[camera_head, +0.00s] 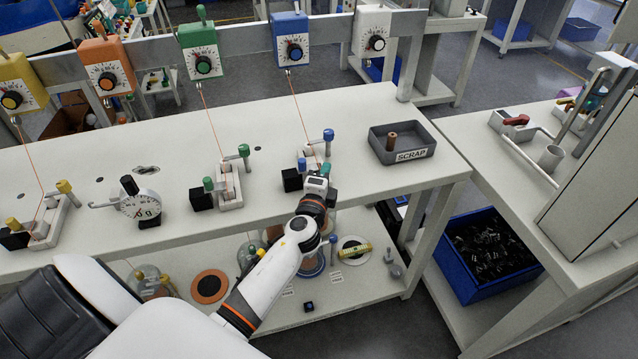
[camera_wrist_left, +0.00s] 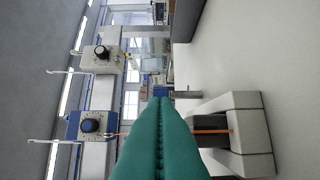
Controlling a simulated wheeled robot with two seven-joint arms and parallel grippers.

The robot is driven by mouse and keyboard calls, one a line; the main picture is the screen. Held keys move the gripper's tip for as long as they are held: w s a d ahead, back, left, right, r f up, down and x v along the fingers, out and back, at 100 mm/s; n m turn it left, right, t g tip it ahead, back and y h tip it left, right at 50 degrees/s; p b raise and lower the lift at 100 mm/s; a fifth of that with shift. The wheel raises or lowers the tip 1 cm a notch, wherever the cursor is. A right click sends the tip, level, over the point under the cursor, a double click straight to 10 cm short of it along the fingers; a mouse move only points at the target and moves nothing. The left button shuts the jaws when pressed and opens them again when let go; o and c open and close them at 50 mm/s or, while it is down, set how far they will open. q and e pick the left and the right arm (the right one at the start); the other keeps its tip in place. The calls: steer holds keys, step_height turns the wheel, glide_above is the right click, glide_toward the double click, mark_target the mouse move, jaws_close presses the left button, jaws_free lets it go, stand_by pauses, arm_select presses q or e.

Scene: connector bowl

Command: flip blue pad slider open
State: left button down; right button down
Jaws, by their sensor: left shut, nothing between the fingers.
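The blue pad station stands on the white bench. It has a pale pad block (camera_head: 311,157), a black block (camera_head: 291,180) on its left and a blue-knobbed post (camera_head: 328,136) on its right. A smaller blue knob (camera_head: 302,163) shows just above my left gripper (camera_head: 318,181), which partly covers the station's front. In the left wrist view my two green fingers (camera_wrist_left: 160,118) are together and empty. The pale pad block (camera_wrist_left: 237,130) is just right of them, with the orange cord running to it. I cannot tell any contact. My right gripper is out of view.
A blue dial box (camera_head: 290,41) hangs on the rail above the station. A green-knobbed station (camera_head: 228,185) and a round dial gauge (camera_head: 140,204) stand to the left.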

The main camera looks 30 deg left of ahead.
arm_select(q)
steer(key=shift+x, duration=0.9)
steer(key=s+a+p, duration=0.1)
steer(key=s+a, duration=0.2)
steer(key=shift+w, duration=0.1)
steer(key=s+a, duration=0.2)
steer(key=s, duration=0.1)
steer(key=shift+a, duration=0.2)
steer(key=shift+s+a, duration=0.15)
steer(key=shift+a, duration=0.05)
